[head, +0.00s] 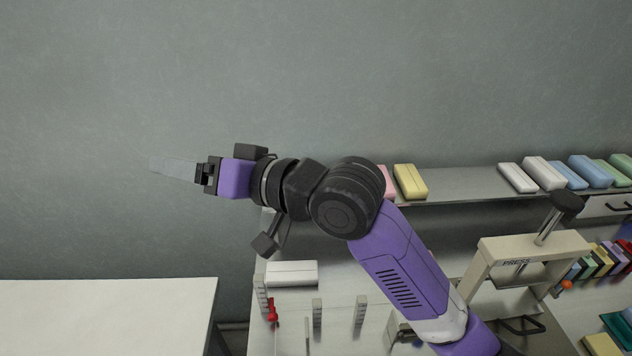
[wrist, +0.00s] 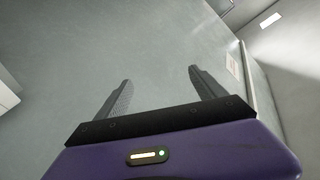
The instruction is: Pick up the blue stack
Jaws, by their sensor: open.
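A light blue stack (head: 591,171) lies on the shelf at the right in the head view, between a white stack and a green one. My gripper (head: 165,166) is far to the left of it, held out in front of the grey wall. In the wrist view my gripper (wrist: 160,78) has its two fingers spread wide with nothing between them. The blue stack does not show in the wrist view.
The shelf (head: 460,184) also bears white, green, yellow and pink stacks. Below it stand a press (head: 530,247) with a lever and a row of coloured pieces (head: 600,260). A bare white table (head: 105,310) is at lower left. My arm hides part of the bench.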

